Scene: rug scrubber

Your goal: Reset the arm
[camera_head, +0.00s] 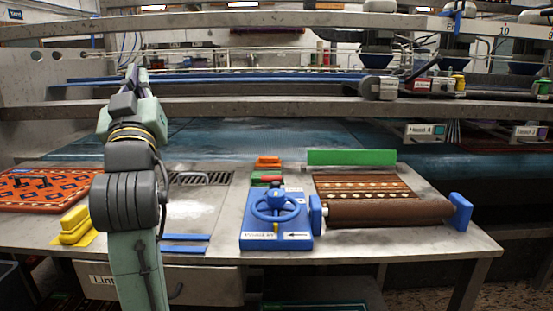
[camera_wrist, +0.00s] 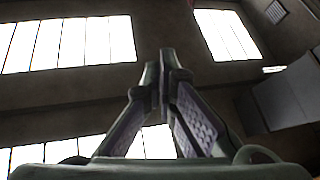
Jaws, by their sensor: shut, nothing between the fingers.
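My arm stands upright at the left of the table in the head view, its upper end over the far edge. My gripper (camera_wrist: 163,72) shows in the wrist view with its fingertips together and nothing between them. It points up toward the ceiling and bright windows (camera_wrist: 70,44). In the head view the gripper itself is hard to make out at the top of the arm. It is far from everything on the table (camera_head: 345,247).
On the table are a patterned orange rug (camera_head: 40,190), a yellow block (camera_head: 74,227), a blue wheel device (camera_head: 276,215), a brown rug on a roller (camera_head: 385,212) and a green bar (camera_head: 351,157). Behind, metal beams (camera_head: 270,108) cross the machine. A drawer (camera_head: 205,286) is below.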

